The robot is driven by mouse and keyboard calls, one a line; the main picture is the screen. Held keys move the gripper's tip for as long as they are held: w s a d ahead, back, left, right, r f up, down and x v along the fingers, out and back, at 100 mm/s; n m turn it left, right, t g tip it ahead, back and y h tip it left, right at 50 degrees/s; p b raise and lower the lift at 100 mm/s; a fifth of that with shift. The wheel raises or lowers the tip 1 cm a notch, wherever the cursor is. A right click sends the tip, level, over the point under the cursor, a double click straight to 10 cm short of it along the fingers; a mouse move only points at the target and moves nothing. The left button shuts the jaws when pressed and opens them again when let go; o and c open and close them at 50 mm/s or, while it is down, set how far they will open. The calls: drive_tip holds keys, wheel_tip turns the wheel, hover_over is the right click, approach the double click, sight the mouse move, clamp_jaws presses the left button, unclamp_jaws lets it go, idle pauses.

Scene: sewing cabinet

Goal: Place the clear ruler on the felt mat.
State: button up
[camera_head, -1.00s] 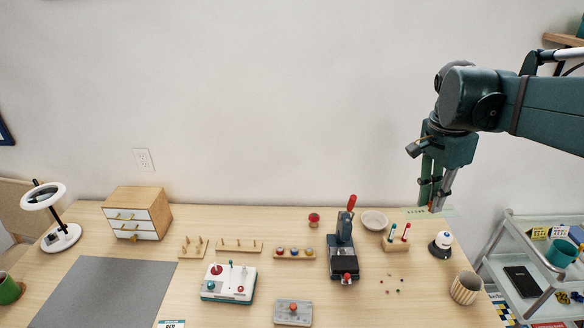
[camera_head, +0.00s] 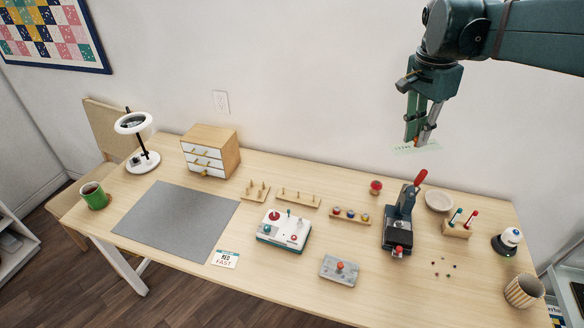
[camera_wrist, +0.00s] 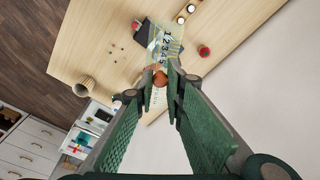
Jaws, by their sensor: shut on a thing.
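The clear ruler (camera_head: 404,149) is a thin, see-through strip with dark numbers. My gripper (camera_head: 418,143) is shut on it and holds it in the air above the back right of the desk, in front of the wall. In the wrist view, the ruler (camera_wrist: 166,40) extends away from the fingertips (camera_wrist: 160,86), and the desk shows through it. A round orange-brown piece (camera_wrist: 163,78) shows between the fingertips; I cannot tell if it belongs to the ruler. The felt mat (camera_head: 178,220) is a flat, bare grey sheet on the left of the desk, far from my gripper.
A drawer box (camera_head: 222,150) and a magnifier lamp (camera_head: 145,160) stand behind the mat. A green mug (camera_head: 95,196) is at its left, a small card (camera_head: 225,259) at its right. Button boxes (camera_head: 284,230), peg racks and an upright press (camera_head: 398,228) stand between gripper and mat.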

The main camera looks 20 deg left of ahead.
drive_tip(key=w+a+n, duration=0.1)
drive_tip(key=a+n, duration=0.5)
drive_tip(key=a, duration=3.2)
drive_tip(key=s+a+f+n+p, duration=0.1)
drive_tip(key=s+a+n, duration=0.1)
drive_tip(key=s+a, duration=0.65)
drive_tip(key=s+a+f+n+y, duration=0.1)
drive_tip(key=s+a+f+n, duration=0.15)
drive_tip(key=a, duration=1.15)
drive_tip(key=s+a+f+n+p, duration=0.1)
drive_tip(key=s+a+n, duration=0.1)
drive_tip(key=s+a, duration=0.75)
drive_tip(key=w+a+f, duration=0.1)
drive_tip(key=f, duration=1.2)
drive_tip(key=w+a+f, duration=0.1)
drive_tip(key=w+f, duration=0.1)
drive_tip(key=f, duration=1)
drive_tip(key=shift+w+f+t+b, duration=0.15)
drive_tip(key=shift+f+t+b, duration=0.15)
drive_tip(key=shift+f, duration=0.1)
drive_tip(key=shift+m, duration=0.25)
drive_tip(key=shift+f+b, duration=0.5)
drive_tip(key=shift+f, duration=2.6)
